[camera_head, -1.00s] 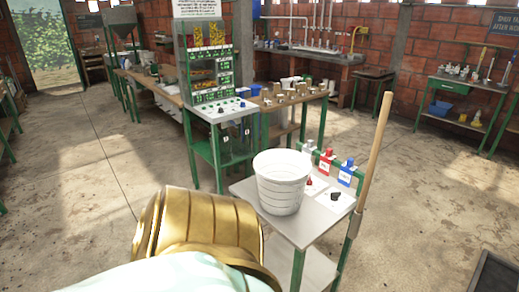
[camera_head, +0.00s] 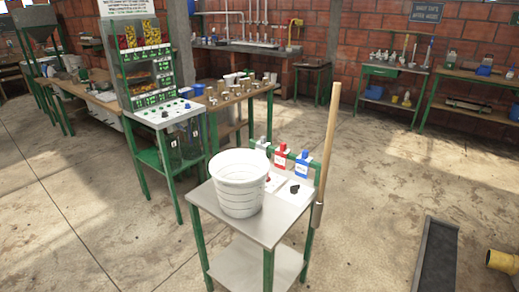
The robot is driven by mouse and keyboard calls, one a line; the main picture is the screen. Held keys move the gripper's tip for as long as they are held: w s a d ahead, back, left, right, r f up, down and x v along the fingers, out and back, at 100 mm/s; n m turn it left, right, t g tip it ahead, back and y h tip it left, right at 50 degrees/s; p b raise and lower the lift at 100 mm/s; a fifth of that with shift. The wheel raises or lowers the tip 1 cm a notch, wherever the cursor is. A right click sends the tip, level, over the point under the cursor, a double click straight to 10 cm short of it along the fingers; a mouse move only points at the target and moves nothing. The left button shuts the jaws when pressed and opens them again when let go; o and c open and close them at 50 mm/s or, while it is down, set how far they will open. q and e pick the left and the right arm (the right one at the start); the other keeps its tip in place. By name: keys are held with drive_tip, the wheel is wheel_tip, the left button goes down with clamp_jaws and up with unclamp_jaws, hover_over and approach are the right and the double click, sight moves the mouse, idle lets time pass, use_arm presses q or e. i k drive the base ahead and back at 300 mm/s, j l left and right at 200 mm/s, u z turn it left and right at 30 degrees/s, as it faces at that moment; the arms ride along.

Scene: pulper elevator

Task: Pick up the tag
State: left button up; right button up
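Small coloured pieces that look like tags or locks stand along the green rail at the back of a small metal table (camera_head: 270,222): a grey one (camera_head: 262,145), a red one (camera_head: 280,156) and a blue one (camera_head: 302,163). I cannot tell which of them is the tag. A red knob-like piece and a black piece (camera_head: 294,189) lie on white cards on the tabletop. Neither of my grippers is in view.
A white ribbed bucket (camera_head: 239,190) stands on the small table. A wooden-handled tool (camera_head: 327,140) rises at its right edge. A green control stand (camera_head: 160,115) is behind left. A dark trough (camera_head: 436,260) lies right, with open floor between.

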sight(261, 145)
drive_tip(key=z, duration=1.85)
drive_tip(key=u, duration=1.9)
drive_tip(key=i+l+u, duration=0.1)
drive_tip(key=i+l, duration=0.4)
drive_tip(key=i+l+u, duration=0.1)
drive_tip(key=i+l, duration=0.35)
drive_tip(key=i+l+u, duration=0.15)
drive_tip(key=i+l, duration=0.3)
drive_tip(key=l, duration=0.2)
